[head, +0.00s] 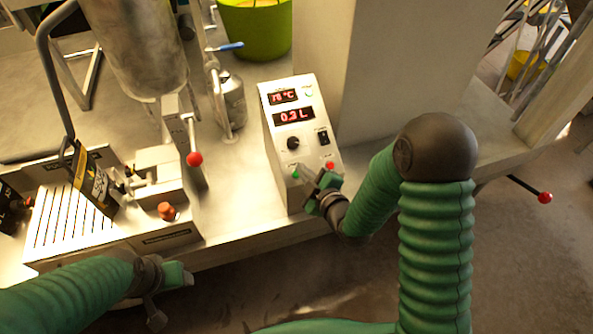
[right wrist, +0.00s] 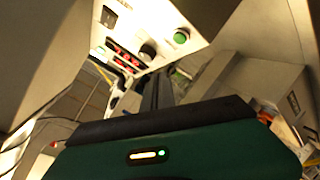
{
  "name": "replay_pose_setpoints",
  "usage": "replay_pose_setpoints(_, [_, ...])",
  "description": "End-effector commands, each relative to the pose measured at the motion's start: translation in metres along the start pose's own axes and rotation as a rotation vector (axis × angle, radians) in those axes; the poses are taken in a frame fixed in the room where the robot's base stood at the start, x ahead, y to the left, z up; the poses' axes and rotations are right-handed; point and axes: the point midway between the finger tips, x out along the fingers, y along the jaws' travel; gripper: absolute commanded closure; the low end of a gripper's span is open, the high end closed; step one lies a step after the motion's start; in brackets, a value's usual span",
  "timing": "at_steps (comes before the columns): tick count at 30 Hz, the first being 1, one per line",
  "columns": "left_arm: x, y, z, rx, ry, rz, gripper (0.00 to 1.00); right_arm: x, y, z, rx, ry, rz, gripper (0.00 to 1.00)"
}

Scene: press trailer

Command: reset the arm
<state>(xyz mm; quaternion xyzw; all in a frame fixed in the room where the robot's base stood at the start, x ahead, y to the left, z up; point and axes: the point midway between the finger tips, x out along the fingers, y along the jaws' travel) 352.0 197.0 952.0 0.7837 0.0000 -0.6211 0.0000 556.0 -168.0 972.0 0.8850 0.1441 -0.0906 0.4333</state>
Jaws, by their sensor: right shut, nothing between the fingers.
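My right arm (head: 437,245), in a green ribbed sleeve, bends at a dark elbow and reaches left. My right gripper (head: 306,174) is shut and empty, at the lower front of the white control box (head: 275,145), close to its red button (head: 330,165) and green button (head: 295,174). I cannot tell whether it touches the box. In the right wrist view, the dark fingers (right wrist: 157,88) point up toward the box face, with a green button (right wrist: 181,36) beyond them. My left gripper (head: 180,275) is low on the left, before the bench edge; its jaw opening is unclear.
The box displays read about 78 °C and 0.3 L. A yellow-green bucket (head: 255,30) stands behind. Open floor lies lower right.

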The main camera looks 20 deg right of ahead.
Motion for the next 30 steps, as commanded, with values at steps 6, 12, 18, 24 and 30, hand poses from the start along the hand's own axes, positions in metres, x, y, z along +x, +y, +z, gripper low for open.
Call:
replay_pose_setpoints(6, [0.001,0.0,0.0,0.0,0.0,0.0,0.41,0.0,-0.001,0.001,0.0,0.0,0.0,1.0])
replay_pose_setpoints(12, [0.001,0.0,0.0,0.0,0.0,0.0,0.41,0.0,-0.001,0.001,0.0,0.0,0.0,1.0])
replay_pose_setpoints(18, [0.001,0.0,0.0,0.0,0.0,0.0,0.41,0.0,-0.001,0.001,0.0,-0.001,0.0,1.0])
replay_pose_setpoints(24, [0.001,0.0,0.0,0.0,0.0,0.0,0.41,-0.004,-0.005,0.007,0.064,-0.071,-0.066,1.0])
replay_pose_setpoints(30, [0.001,0.0,0.0,0.0,0.0,0.0,0.41,-0.062,-0.028,0.036,0.429,-0.47,-0.263,1.0])
